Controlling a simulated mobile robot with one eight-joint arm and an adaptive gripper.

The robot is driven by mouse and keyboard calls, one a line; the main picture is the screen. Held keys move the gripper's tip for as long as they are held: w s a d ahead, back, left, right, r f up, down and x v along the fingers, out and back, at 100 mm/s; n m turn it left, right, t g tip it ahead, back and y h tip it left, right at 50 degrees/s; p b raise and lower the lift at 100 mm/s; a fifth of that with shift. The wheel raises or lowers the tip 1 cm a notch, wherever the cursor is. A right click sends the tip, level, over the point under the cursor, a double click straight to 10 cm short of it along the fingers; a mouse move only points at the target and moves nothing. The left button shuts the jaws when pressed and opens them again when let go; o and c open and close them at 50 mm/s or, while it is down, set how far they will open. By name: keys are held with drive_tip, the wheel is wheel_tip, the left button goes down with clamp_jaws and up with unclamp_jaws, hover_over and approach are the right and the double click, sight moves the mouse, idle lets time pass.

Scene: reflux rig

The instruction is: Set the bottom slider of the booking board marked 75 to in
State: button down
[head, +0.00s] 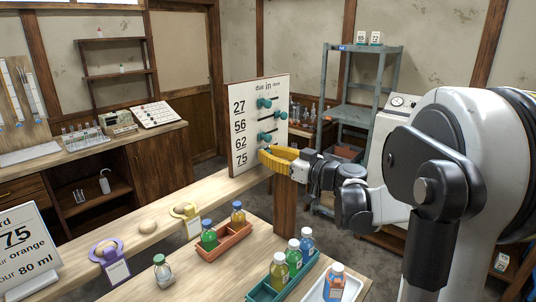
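The white booking board (243,112) stands upright on the wooden counter, headed due, in and a third word that is hard to read. Its rows read 27, 56, 62 and 75 from top to bottom, with teal slider knobs. The 56 knob (281,115) sits further right than the 27 knob (264,103) and the 62 knob (265,138). My gripper (268,155) has yellow fingers at the board's lower right, at the height of the 75 row. A bit of teal, likely the bottom slider (268,149), shows at the fingertips; the rest is hidden. I cannot tell whether the fingers grip it.
An orange tray (226,246) and a green tray (262,291) with bottles stand on the near table. A white tray (318,293) holds another bottle. A 75 card (20,250) stands at left. A grey shelf rack (326,100) stands behind the board.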

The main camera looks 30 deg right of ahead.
drive_tip(key=shift+d, duration=0.1)
drive_tip(key=d, duration=0.1)
drive_tip(key=w+d, duration=0.1)
drive_tip(key=d, duration=0.1)
drive_tip(key=shift+w+d, duration=0.15)
drive_tip(key=shift+d, duration=0.1)
drive_tip(key=shift+a, duration=0.15)
drive_tip(key=c, duration=1.3)
unclamp_jaws()
drive_tip(key=shift+o, duration=0.2)
drive_tip(key=v, duration=1.2)
